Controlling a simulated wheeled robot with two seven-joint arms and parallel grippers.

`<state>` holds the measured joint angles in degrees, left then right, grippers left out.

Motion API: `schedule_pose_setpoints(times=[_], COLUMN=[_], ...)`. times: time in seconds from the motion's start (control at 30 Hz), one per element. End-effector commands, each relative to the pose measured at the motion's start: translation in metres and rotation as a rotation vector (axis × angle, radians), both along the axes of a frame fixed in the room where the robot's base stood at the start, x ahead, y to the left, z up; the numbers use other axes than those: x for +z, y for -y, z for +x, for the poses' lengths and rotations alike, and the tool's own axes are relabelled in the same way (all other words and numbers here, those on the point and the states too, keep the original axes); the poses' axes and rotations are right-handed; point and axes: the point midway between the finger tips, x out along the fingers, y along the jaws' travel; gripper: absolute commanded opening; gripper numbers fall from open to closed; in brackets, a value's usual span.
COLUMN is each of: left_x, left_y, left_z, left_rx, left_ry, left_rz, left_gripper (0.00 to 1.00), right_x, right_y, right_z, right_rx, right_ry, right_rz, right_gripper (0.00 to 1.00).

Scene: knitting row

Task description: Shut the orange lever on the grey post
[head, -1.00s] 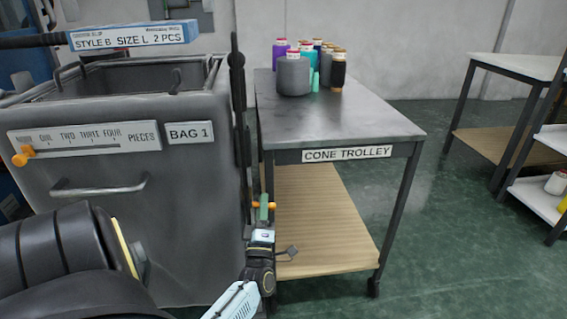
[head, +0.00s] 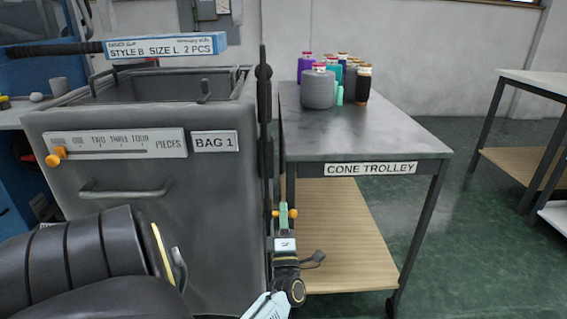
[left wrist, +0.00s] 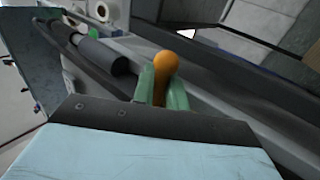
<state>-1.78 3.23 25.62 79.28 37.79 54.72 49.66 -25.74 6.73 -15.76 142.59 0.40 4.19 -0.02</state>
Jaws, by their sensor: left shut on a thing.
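The orange lever (head: 293,213) shows at both sides of my left gripper's green fingers in the head view, beside the lower part of a dark upright post (head: 264,140). My left gripper (head: 284,213) is shut on the lever. In the left wrist view the lever's rounded orange end (left wrist: 166,62) sticks up between the two green fingertips (left wrist: 162,85). The fingers hide most of the lever, so its angle to the post cannot be told. My right gripper is not in view.
A grey bin (head: 225,215) marked BAG 1 stands left of the post, with an orange slider knob (head: 53,160) on its scale. The cone trolley (head: 370,140), holding several yarn cones (head: 318,88), stands close on the right. Open green floor (head: 480,240) lies further right.

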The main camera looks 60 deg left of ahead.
Motion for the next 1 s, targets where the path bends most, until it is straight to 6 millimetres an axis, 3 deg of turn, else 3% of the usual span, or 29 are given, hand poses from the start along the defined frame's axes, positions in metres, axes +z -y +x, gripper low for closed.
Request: schedule_pose_setpoints(times=[0.07, 0.1, 0.13, 0.53, 1.0], left_x=[0.000, 0.000, 0.001, -0.007, -0.060], left_y=[0.000, 0.000, 0.000, 0.008, 0.078], left_z=[0.000, 0.000, 0.000, -0.005, -0.046], left_rx=[0.002, 0.002, 0.001, 0.000, 0.000], left_ry=[0.005, 0.005, 0.003, -0.002, 0.000], left_rz=[-0.002, -0.002, -0.001, -0.003, -0.003], left_gripper=[0.00, 0.19, 0.20, 0.20, 0.20], right_x=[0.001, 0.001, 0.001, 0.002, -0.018], right_y=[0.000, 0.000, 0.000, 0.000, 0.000], right_z=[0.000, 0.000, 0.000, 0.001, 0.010], right_rx=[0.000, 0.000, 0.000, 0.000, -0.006], right_ry=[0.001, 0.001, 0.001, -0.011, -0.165], right_rz=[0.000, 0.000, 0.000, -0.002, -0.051], right_gripper=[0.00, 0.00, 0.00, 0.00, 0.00])
